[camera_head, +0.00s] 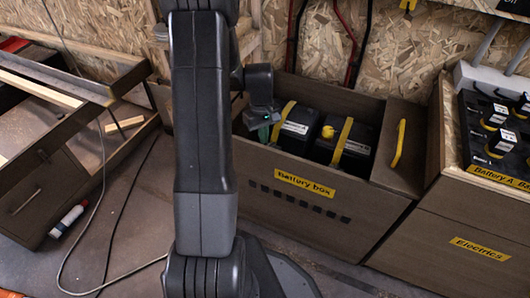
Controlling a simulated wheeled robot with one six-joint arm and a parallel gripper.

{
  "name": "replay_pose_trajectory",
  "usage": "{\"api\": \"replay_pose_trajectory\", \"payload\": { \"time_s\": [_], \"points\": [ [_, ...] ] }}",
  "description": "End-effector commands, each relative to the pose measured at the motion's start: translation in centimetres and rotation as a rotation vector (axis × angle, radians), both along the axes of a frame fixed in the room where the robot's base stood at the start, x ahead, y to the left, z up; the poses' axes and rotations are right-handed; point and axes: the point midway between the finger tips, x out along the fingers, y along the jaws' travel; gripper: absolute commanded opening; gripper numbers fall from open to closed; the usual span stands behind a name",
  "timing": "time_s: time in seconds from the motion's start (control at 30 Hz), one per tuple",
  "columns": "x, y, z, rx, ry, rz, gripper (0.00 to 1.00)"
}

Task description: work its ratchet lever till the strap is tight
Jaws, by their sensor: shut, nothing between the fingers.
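Two black batteries sit side by side in the open brown battery box (300,212), each crossed by a yellow strap. The left strap (284,115) runs over the left battery (300,128); the right strap (343,143) runs over the right battery (360,150). A small yellow round piece (328,132) shows on the right battery, left of its strap. No ratchet lever can be made out clearly. My gripper (265,130) hangs over the box's left end, close to the left strap. It is shut and empty; its fingertips are small and dark. Whether it touches anything cannot be told.
The box's raised lid (405,150) with a yellow handle (398,143) stands at its right end. An electrics cabinet (470,250) stands further right. An open wooden frame (50,165), a white and red bottle (68,221) and loose cables lie at left. Red and black cables hang behind.

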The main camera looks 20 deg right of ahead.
Motion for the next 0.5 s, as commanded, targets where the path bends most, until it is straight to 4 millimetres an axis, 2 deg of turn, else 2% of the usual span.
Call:
{"api": "replay_pose_trajectory", "payload": {
  "time_s": [0.03,0.1,0.5],
  "points": [
    [-0.07,-0.01,-0.91,0.000,0.001,0.000,0.00],
    [-0.12,-0.01,-1.24,0.000,0.001,0.000,0.00],
    [-0.16,-0.02,-1.31,0.000,0.000,0.000,0.00]
  ]
}}
